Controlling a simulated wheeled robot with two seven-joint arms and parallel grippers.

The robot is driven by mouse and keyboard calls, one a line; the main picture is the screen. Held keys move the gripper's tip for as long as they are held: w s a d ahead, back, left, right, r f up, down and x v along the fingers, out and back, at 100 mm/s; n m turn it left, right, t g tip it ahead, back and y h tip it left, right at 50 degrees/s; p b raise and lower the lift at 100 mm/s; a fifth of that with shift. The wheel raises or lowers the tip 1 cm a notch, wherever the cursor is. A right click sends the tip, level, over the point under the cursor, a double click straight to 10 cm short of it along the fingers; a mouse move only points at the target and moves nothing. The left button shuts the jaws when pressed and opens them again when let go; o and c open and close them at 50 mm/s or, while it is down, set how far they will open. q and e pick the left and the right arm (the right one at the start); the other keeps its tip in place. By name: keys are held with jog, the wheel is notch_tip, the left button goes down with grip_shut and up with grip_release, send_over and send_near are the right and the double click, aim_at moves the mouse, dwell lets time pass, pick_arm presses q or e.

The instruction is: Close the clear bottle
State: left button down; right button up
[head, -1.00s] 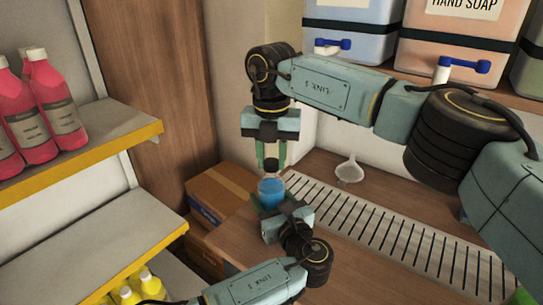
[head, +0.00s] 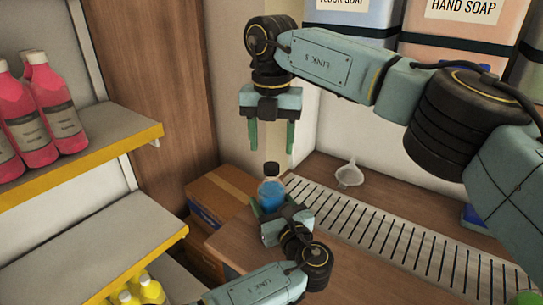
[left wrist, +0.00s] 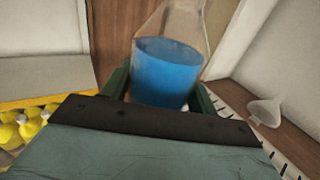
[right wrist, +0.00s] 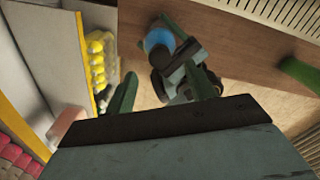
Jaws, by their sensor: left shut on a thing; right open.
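The clear bottle (head: 270,192) holds blue liquid and stands upright, with a dark cap (head: 271,169) on its top. My left gripper (head: 271,208) is shut around the bottle's lower body; the left wrist view shows the bottle (left wrist: 168,70) between its fingers, with the top cut off by the frame. My right gripper (head: 271,148) is open and empty, pointing down just above the cap and apart from it.
A slatted drain grate (head: 390,240) runs along the wooden counter, with a white funnel (head: 349,174) behind it. Large soap drums (head: 460,65) stand above at the back. Shelves with pink bottles (head: 55,110) and yellow bottles (head: 150,290) are at left. A cardboard box (head: 222,190) sits behind the bottle.

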notch_tip(320, 180, up, 7)
dwell(0.3)
pick_arm(q)
jog(key=shift+c, duration=1.8)
grip_release()
jog(key=p+v, duration=0.3)
jog(key=v, duration=1)
jog(key=shift+s, duration=0.2)
pick_arm(e)
notch_tip(320, 180, up, 3)
jog(key=shift+r, duration=0.1)
